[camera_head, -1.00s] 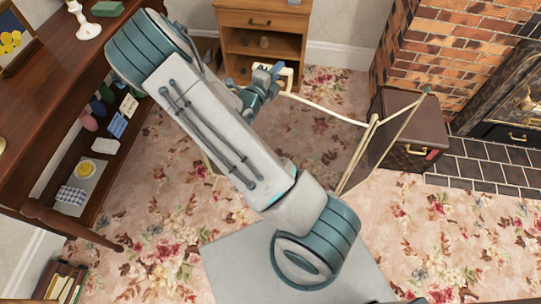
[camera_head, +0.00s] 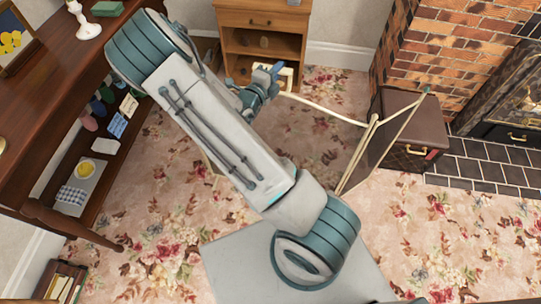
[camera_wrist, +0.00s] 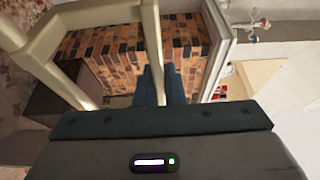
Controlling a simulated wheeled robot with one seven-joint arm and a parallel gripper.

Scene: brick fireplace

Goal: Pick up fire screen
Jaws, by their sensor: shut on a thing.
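The fire screen (camera_head: 325,110) is a folding screen with a thin cream frame and dark see-through panels. It stands on the floral carpet in the head view, partly hidden behind my arm. My gripper (camera_head: 272,78) is at the far left end of its visible top rail, where the fingertips are hard to make out. In the wrist view, my gripper (camera_wrist: 158,88) has its teal fingers on both sides of a cream bar of the fire screen (camera_wrist: 151,35), shut on it. More cream frame bars cross the left of that view.
A dark brown chest (camera_head: 408,108) stands close behind the screen's right end, by the brick fireplace (camera_head: 435,50). A wooden cabinet (camera_head: 262,22) is behind my gripper. A dark wood table (camera_head: 60,75) with a lower shelf runs along the left. Carpet at the lower right is clear.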

